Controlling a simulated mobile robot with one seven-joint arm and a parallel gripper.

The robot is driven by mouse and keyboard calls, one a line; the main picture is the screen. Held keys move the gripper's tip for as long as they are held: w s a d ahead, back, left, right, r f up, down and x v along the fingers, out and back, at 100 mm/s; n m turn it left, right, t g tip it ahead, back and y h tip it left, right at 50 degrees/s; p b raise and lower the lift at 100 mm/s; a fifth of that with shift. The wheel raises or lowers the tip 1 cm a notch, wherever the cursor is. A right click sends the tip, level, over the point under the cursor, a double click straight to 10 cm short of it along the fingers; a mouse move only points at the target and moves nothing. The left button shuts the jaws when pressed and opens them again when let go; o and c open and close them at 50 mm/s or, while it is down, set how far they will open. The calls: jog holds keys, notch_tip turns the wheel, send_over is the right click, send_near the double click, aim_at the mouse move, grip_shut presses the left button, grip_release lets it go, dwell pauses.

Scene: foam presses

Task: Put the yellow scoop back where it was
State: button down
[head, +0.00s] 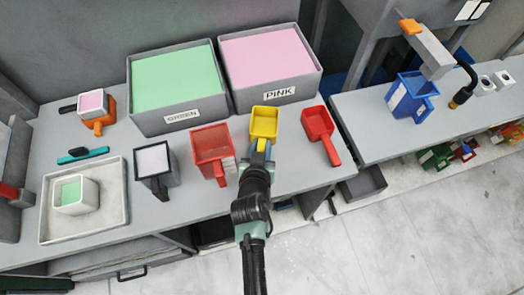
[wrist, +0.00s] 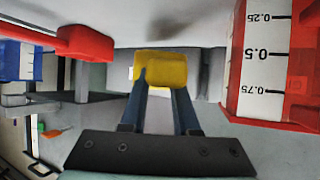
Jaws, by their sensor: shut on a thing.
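The yellow scoop (head: 264,121) is in front of the two bins, between a red measuring jug (head: 211,148) and a red scoop (head: 317,124). My gripper (head: 260,155) is shut on the yellow scoop. In the wrist view the yellow scoop (wrist: 162,69) sits between the tips of my two blue fingers. The scale of the red jug (wrist: 262,55) shows at the right there, and the red scoop (wrist: 85,43) shows at the upper left.
A bin marked GREEN (head: 181,118) and a bin marked PINK (head: 296,92) stand behind. A blue jug (head: 421,101) stands on the right table.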

jog(key=shift+f+b, duration=0.5)
jog(key=shift+f, duration=1.8)
jog(key=shift+f, duration=0.2)
jog(key=c, duration=0.7)
grip_release()
jog(key=shift+o, duration=0.2)
